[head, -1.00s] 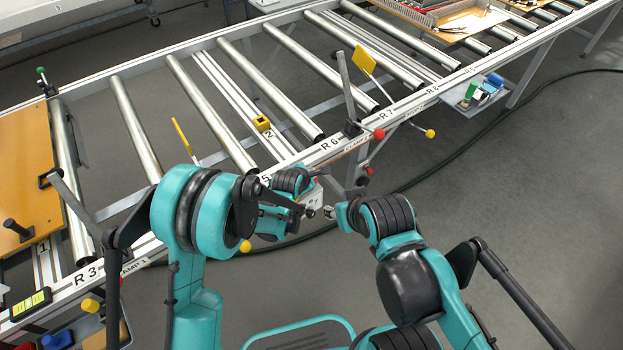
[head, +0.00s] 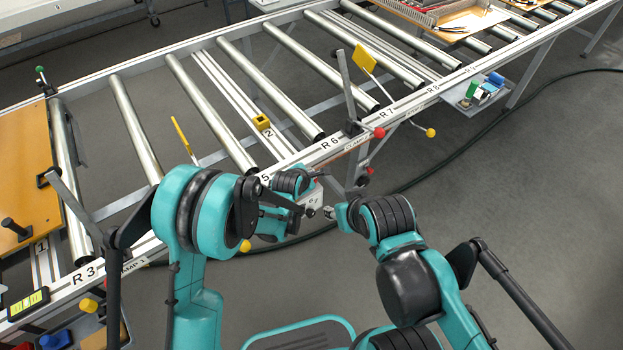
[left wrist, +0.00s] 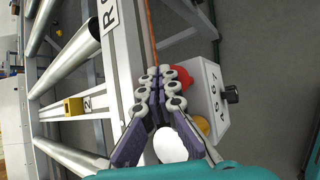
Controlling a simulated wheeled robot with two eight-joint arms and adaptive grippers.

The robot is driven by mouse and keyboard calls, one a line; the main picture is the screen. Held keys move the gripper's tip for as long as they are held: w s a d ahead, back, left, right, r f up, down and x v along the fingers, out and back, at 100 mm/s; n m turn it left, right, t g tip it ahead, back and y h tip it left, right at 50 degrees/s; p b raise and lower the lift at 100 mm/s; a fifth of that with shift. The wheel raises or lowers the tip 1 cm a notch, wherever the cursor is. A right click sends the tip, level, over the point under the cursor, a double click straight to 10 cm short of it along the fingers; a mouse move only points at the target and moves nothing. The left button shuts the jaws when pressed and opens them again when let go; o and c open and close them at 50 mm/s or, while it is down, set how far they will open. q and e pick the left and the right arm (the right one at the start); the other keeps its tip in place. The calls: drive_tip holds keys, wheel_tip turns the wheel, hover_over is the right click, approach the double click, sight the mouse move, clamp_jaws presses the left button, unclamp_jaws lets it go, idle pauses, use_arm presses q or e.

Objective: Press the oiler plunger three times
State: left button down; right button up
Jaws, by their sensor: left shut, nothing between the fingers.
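In the left wrist view a pale grey box (left wrist: 212,104) carries dark lettering on its face, a black knob (left wrist: 231,94) on its side, a red round part (left wrist: 181,76) and a yellow part (left wrist: 203,122). I cannot tell for sure which part is the oiler plunger. My left gripper (left wrist: 160,76) is shut and empty, its fingertips together just left of the red part in the picture. Contact cannot be judged. In the head view the box (head: 313,196) is mostly hidden by my arms. My right gripper (head: 329,212) is beside it, too small to read.
The roller conveyor's front rail (head: 400,108) runs beside the box. A red-knobbed lever (head: 379,133) and a yellow-knobbed lever (head: 430,133) stand to the right. A yellow block (head: 262,123) sits between rollers. A hose (head: 450,158) lies on the otherwise clear floor at right.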

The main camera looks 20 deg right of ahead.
use_arm(q)
drive_tip(key=shift+f, duration=0.95)
idle(1.1)
drive_tip(key=shift+r, duration=0.15)
use_arm(e)
drive_tip(key=shift+r, duration=0.1)
use_arm(q)
drive_tip(key=shift+r+p, duration=0.85)
drive_tip(key=shift+r, duration=0.45)
use_arm(e)
drive_tip(key=shift+r, duration=0.8)
use_arm(q)
drive_tip(key=shift+r+p, duration=1.55)
drive_tip(key=shift+r, duration=0.95)
use_arm(e)
wheel_tip(320, 180, up, 3)
clamp_jaws()
